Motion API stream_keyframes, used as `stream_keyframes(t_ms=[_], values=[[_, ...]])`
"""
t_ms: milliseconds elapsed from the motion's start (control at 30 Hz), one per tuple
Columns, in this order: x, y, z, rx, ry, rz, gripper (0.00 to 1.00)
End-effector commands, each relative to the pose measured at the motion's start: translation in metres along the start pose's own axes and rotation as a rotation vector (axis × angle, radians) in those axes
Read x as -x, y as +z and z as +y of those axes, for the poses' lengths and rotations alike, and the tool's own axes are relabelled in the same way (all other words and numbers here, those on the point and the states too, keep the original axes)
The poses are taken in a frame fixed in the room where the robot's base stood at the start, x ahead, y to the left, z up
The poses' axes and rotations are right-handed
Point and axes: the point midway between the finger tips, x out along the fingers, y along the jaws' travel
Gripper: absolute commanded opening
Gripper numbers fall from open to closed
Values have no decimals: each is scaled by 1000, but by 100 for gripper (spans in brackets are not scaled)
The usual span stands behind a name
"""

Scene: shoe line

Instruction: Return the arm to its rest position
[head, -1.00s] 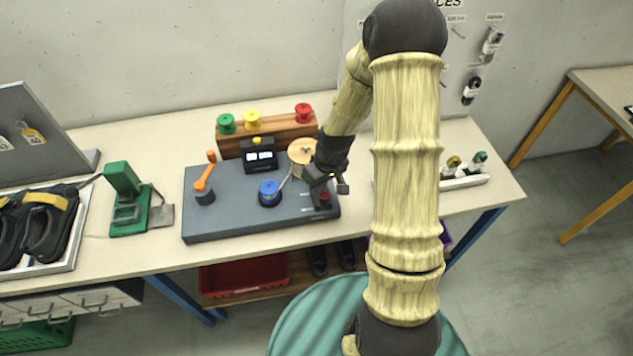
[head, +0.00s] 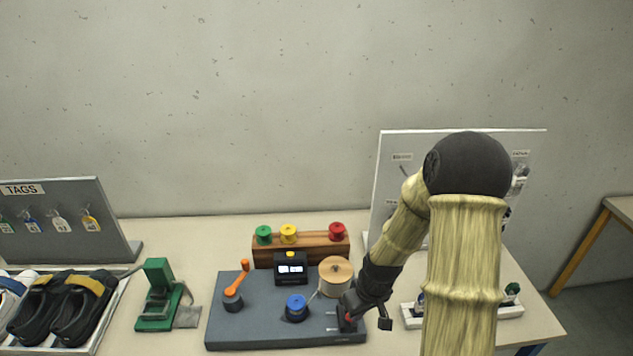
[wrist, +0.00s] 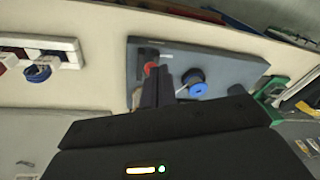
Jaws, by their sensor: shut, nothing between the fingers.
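My gripper (head: 347,318) is at the right end of the dark grey machine board (head: 262,325) on the table, low over it, with its fingers together and nothing held. My arm rises from it to the right and covers part of the table and the white panel. In the wrist view my shut fingers (wrist: 165,88) point toward the board, beside a red part (wrist: 151,69) and a blue spool (wrist: 195,84). Whether the fingers touch the board cannot be told.
The board carries an orange-handled crank (head: 238,280), a small display (head: 290,268) and a wooden disc (head: 335,275). Spools stand on a wooden rack (head: 300,248) behind. A green press (head: 158,296) and a shoe tray (head: 98,335) are at left. A white rack (head: 415,316) stands right.

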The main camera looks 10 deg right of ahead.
Motion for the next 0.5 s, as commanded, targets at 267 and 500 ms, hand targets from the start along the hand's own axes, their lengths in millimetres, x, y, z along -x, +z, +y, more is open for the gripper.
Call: stream_keyframes(t_ms=[267, 500], values=[[23, 7, -8, -42, 50, 0, 0], [67, 29, -29, -159, 124, 26, 0]])
